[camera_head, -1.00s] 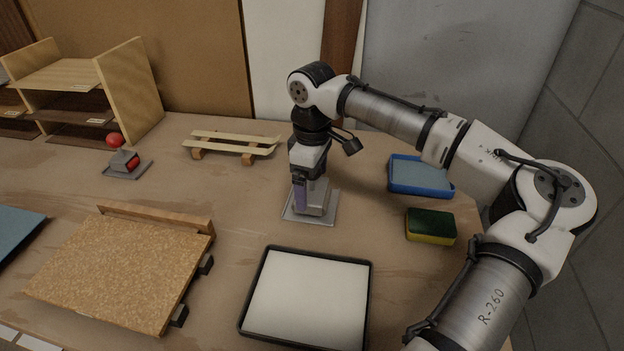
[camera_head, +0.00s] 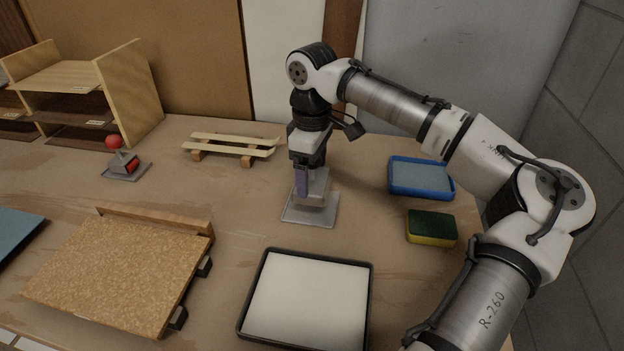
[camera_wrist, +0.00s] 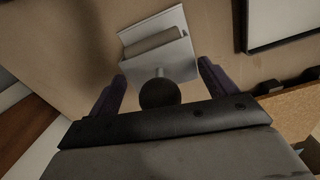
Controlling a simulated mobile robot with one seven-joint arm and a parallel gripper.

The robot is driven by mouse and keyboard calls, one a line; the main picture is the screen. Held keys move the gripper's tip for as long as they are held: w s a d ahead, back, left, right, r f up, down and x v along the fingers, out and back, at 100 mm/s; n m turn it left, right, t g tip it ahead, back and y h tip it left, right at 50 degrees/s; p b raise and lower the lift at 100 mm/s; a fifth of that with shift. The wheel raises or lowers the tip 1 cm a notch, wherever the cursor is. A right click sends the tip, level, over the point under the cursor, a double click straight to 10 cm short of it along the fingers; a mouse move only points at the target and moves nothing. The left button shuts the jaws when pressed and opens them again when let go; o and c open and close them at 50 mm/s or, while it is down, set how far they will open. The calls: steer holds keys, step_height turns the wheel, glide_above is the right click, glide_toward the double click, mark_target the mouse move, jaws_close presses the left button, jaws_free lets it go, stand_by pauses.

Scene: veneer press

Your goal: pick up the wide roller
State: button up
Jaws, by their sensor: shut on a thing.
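The wide roller (camera_head: 318,184) is a grey piece with a dark round knob (camera_wrist: 159,93), which shows between my purple fingers in the wrist view. My gripper (camera_head: 304,187) points down and is shut on the roller. The roller appears slightly raised above its grey stand (camera_head: 296,215), a flat plate on the bench; whether it is fully clear of the stand is hard to tell. My gripper hides part of the roller. A smaller roller with a red knob (camera_head: 114,141) sits on its own grey stand to the left.
A blue tray (camera_head: 421,194) and a green and yellow sponge (camera_head: 431,227) lie to the right. A black-rimmed white tray (camera_head: 308,304) is in front. A cork-coloured board (camera_head: 115,270), slatted wooden rack (camera_head: 231,144) and shelf unit (camera_head: 75,90) are left. Bare bench lies between.

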step_height(320, 180, up, 17)
stand_by(0.4)
steer(key=shift+f, duration=0.2)
stand_by(0.3)
